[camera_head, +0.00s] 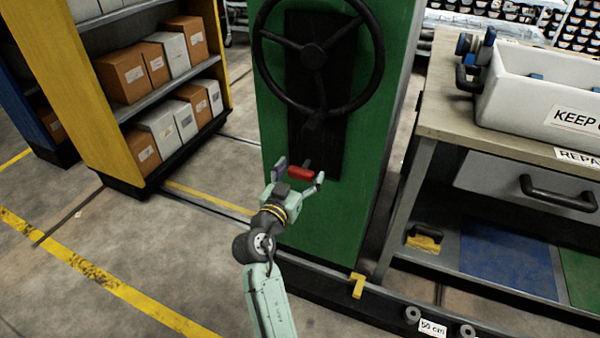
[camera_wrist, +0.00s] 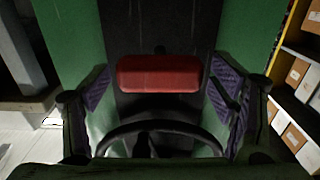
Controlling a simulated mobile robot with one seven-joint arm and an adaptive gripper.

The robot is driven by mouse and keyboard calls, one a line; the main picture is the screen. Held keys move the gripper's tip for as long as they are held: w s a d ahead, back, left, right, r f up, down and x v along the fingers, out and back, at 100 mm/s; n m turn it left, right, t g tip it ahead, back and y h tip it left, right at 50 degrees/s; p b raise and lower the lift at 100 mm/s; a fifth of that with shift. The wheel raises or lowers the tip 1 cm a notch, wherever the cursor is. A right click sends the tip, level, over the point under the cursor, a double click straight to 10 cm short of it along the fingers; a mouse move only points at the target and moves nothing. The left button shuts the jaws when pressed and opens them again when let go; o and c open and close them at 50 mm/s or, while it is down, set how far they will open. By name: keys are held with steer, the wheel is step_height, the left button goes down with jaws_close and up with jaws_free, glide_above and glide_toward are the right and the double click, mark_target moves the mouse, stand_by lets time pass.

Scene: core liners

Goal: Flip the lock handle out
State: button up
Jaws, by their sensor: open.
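The red lock handle (camera_head: 300,172) sits low on the black panel of the green cabinet, below the black handwheel (camera_head: 313,57). It also shows as a red bar (camera_wrist: 159,74) in the wrist view, lying crosswise. My gripper (camera_head: 299,178) is open in front of it. In the wrist view my two purple-padded fingers (camera_wrist: 160,92) stand to the left and right of the red handle, with gaps on both sides. I see no contact. How the handle joins the panel is hidden.
The green cabinet (camera_head: 232,90) has open floor to its left. A yellow-sided shelf (camera_head: 70,80) with boxes stands at the left. A workbench (camera_head: 450,125) with a white bin (camera_head: 540,100) stands at the right. A small yellow bracket (camera_head: 357,285) is at the cabinet's foot.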

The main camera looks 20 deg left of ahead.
steer(key=s, duration=1.2)
steer(key=shift+a, duration=0.2)
